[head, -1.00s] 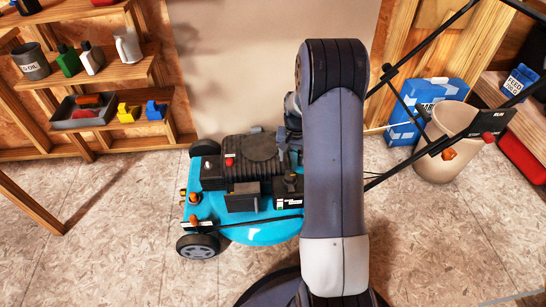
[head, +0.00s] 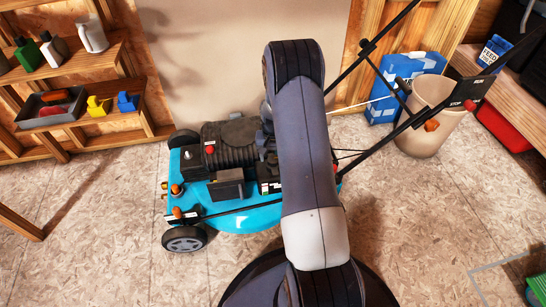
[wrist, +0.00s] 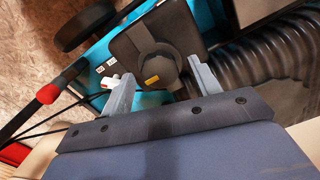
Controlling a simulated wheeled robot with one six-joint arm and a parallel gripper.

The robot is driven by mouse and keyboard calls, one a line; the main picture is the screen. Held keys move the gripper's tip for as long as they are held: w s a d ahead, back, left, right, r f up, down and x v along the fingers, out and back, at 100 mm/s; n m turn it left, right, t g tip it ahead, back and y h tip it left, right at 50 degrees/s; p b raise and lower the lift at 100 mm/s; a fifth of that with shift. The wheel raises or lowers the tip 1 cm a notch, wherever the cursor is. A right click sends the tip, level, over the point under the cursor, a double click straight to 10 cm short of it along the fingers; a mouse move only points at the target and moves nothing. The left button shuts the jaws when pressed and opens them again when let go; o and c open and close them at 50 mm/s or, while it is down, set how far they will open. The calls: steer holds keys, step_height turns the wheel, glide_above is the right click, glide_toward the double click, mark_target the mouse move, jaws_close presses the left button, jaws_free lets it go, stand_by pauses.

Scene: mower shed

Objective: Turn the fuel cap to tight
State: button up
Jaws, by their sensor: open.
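The fuel cap (wrist: 163,66) is a dark grey round cap with a raised bar and a small yellow mark, on a black tank (wrist: 128,48) in the wrist view. My gripper (wrist: 160,67) is open, one finger on each side of the cap's near part. I cannot tell whether the fingers touch it. In the head view, the turquoise mower (head: 250,217) stands on the floor, and my arm hides the gripper and the cap.
The mower's handle bars (head: 400,125) rise to the right. A beige bin (head: 425,120) stands behind them. Shelves (head: 85,130) are at left; the front floor is mostly clear.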

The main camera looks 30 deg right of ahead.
steer(key=shift+c, duration=0.5)
steer(key=c, duration=0.9)
steer(key=shift+m, duration=0.3)
steer(key=m, duration=0.3)
steer(key=shift+m+p, duration=0.3)
steer(key=shift+p, duration=0.05)
steer(key=m, duration=0.9)
steer(key=shift+p, duration=0.4)
steer(key=m, duration=0.4)
steer(key=shift+m, duration=0.3)
